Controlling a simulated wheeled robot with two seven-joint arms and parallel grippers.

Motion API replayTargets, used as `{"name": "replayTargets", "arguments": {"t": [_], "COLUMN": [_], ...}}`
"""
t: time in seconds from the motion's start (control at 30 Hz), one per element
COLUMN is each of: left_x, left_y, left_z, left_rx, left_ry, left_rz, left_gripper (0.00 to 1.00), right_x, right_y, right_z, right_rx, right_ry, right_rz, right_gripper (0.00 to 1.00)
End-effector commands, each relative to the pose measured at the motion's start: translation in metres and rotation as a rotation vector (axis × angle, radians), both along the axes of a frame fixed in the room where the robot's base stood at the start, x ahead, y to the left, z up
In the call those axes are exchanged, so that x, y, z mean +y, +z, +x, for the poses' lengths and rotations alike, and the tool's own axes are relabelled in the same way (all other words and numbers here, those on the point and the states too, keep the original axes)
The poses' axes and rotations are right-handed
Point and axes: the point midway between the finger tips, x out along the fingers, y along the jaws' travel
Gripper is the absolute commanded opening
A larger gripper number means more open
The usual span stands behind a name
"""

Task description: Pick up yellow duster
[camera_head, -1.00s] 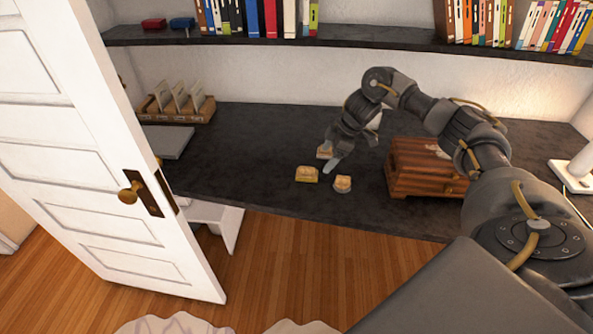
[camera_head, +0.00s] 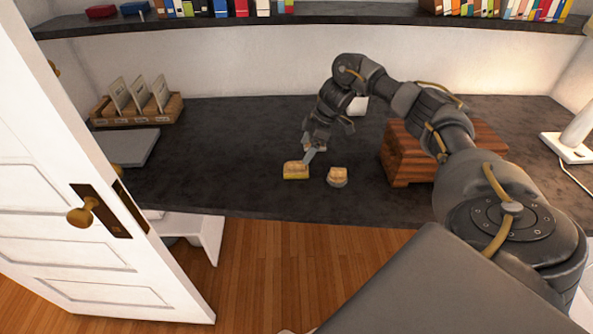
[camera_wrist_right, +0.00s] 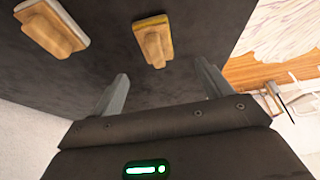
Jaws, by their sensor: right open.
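The yellow duster (camera_head: 296,172) has a wooden grip on a yellow base and lies on the dark desk. It also shows at the top middle of the right wrist view (camera_wrist_right: 153,42). My right gripper (camera_head: 311,153) is open and empty, just behind and above the yellow duster in the head view. In the right wrist view its two fingers (camera_wrist_right: 163,88) point toward the duster, with a gap between. A grey-based duster (camera_head: 337,177) lies to the right.
A wooden chest (camera_head: 405,160) stands right of the dusters, close to my right arm. A card rack (camera_head: 138,108) and a flat grey item (camera_head: 126,148) sit at left. A white door (camera_head: 60,215) stands open at front left. Bare desk lies left of the dusters.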

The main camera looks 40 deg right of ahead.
Motion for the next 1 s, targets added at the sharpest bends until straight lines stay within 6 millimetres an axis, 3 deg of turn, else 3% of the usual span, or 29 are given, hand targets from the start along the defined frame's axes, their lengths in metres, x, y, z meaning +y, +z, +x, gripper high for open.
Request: {"name": "replayTargets", "arguments": {"t": [0.2, 0.47, 0.8, 1.0], "left_x": [0.000, 0.000, 0.000, 0.000], "left_y": [0.004, 0.005, 0.016, 0.016], "left_z": [-0.002, -0.002, -0.003, -0.003], "left_rx": [0.002, 0.002, 0.004, 0.004], "left_ry": [0.000, 0.000, 0.000, -0.001], "left_rz": [-0.001, -0.001, 0.000, 0.000], "left_gripper": [0.36, 0.36, 0.36, 0.36], "right_x": [0.010, 0.011, 0.019, 0.020], "right_y": [-0.029, -0.038, -0.079, -0.085], "right_z": [0.008, 0.009, 0.021, 0.022], "right_rx": [0.001, 0.001, 0.002, 0.000], "right_ry": [0.000, -0.002, -0.002, -0.003], "right_rz": [0.000, -0.001, 0.001, 0.000], "right_gripper": [0.78, 0.78, 0.78, 0.78]}}
